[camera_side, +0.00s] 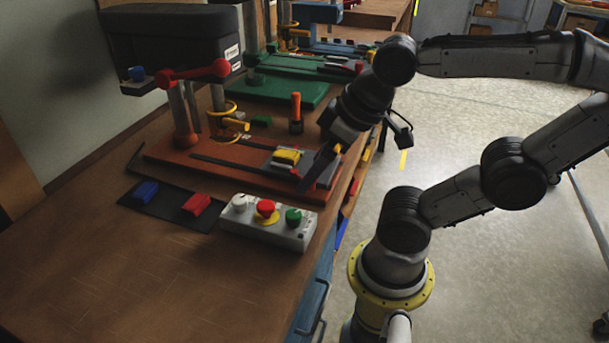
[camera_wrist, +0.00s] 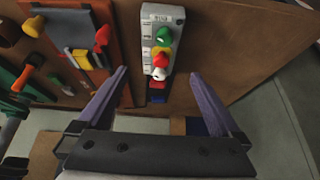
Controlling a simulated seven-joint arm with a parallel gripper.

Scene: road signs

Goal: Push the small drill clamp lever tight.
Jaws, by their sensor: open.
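The small drill stands on a red base (camera_side: 185,158) on the bench, with a yellow-topped vise (camera_side: 288,157) on the base. An upright orange handle on a dark block (camera_side: 296,112) stands behind the vise and may be the clamp lever. In the wrist view a red handle (camera_wrist: 101,38) shows beside the vise (camera_wrist: 82,60); I cannot tell which is the clamp lever. My gripper (camera_side: 318,172) is by the vise's right front side, with a long purple finger hiding part of it. In the wrist view my gripper (camera_wrist: 156,73) is open, nothing between the fingers.
A grey button box (camera_side: 268,232) with white, red and green buttons stands in front of the base. A black mat (camera_side: 165,207) with blue and red blocks lies left of it. A green drill base (camera_side: 275,90) is behind. The front-left bench top is clear.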

